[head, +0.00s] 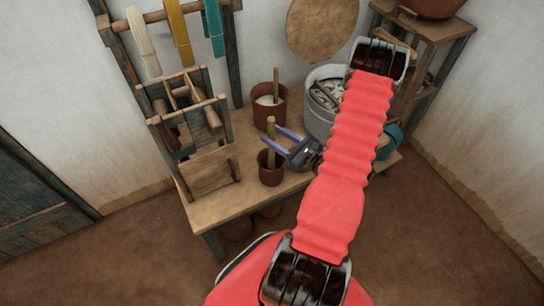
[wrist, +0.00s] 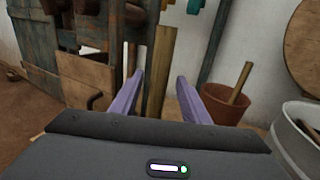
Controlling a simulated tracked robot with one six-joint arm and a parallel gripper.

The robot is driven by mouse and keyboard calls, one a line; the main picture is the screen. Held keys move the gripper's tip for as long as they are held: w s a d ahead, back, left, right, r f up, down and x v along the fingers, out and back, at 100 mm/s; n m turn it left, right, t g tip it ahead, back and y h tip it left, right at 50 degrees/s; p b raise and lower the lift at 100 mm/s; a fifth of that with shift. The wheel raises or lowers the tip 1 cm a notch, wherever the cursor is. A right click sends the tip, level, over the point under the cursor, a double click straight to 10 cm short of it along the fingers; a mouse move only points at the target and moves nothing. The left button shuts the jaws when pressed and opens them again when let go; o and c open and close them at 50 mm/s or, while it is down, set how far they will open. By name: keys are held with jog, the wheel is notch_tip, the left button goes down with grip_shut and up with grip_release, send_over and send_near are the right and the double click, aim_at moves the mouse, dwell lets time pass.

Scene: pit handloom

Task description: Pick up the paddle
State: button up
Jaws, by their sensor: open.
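A pale wooden stick, which looks like the paddle (head: 271,127), stands upright in a small brown pot (head: 271,177) near the front of the bench. In the wrist view the paddle (wrist: 163,62) shows as a flat, upright piece between my fingertips in the picture; its lower end is hidden. My gripper (head: 273,139) is open and empty, with its two purple fingers pointing left at the paddle. I cannot tell whether the paddle is within the jaws or just beyond the tips. In the wrist view my gripper (wrist: 160,75) has the fingers spread on either side of it.
A second brown pot (head: 262,116) with pale contents and a stick stands behind. A wooden frame with rollers (head: 188,115) is at the left of the bench (head: 215,208). A grey tub (head: 317,121) stands to the right. Coloured hanks (head: 180,32) hang on a rail above.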

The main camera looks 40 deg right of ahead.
jog(key=w, duration=0.4)
jog(key=shift+w+a+r, duration=0.15)
jog(key=shift+w+a, duration=0.2)
jog(key=shift+a, duration=0.05)
jog(key=shift+c, duration=0.5)
grip_shut()
jog(key=shift+r, duration=0.15)
notch_tip(320, 180, up, 18)
dwell(1.0)
dwell(0.5)
